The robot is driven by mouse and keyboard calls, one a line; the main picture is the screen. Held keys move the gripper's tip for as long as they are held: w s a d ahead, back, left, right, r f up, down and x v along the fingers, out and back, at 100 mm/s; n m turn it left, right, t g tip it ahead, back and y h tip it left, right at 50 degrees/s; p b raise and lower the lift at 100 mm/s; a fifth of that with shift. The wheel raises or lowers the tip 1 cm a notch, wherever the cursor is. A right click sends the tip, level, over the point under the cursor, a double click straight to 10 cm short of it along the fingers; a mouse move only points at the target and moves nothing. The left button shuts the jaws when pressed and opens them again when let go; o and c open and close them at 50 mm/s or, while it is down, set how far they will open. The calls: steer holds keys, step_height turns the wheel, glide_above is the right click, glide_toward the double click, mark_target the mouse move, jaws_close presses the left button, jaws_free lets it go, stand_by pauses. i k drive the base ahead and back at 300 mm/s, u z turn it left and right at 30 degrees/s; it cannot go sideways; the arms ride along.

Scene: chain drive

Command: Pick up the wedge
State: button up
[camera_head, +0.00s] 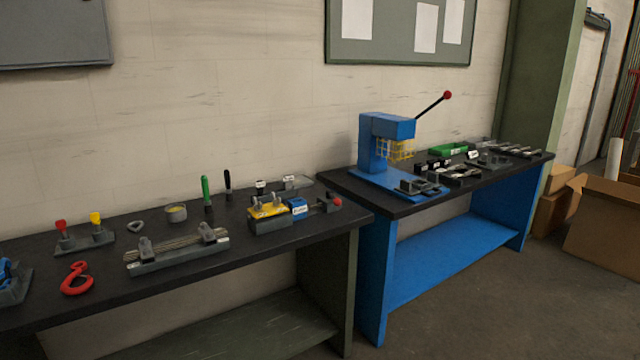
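I cannot make out which of the small parts is the wedge; no part shows a clear wedge shape at this size. Several small parts lie on the dark-topped left bench (200,265) and on the blue right bench (455,255). On the left bench, a fixture with a yellow top (266,210) has a blue labelled block (299,208) at its right side. On the right bench, small dark and metal parts (462,172) lie close together beside a green tray (448,150). My gripper is not in view.
A blue press (372,143) with a yellow guard and red-knobbed lever stands on the right bench. The left bench bears a red hook (76,278), a long metal rack (178,250) and upright green (206,190) and black handles. Cardboard boxes (605,215) stand at right. The floor in front is clear.

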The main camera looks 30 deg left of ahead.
mark_target(288, 179)
steer(key=z, duration=0.1)
steer(key=i, duration=1.25)
steer(key=u, duration=0.95)
steer(key=i, duration=0.7)
steer(key=u, duration=0.9)
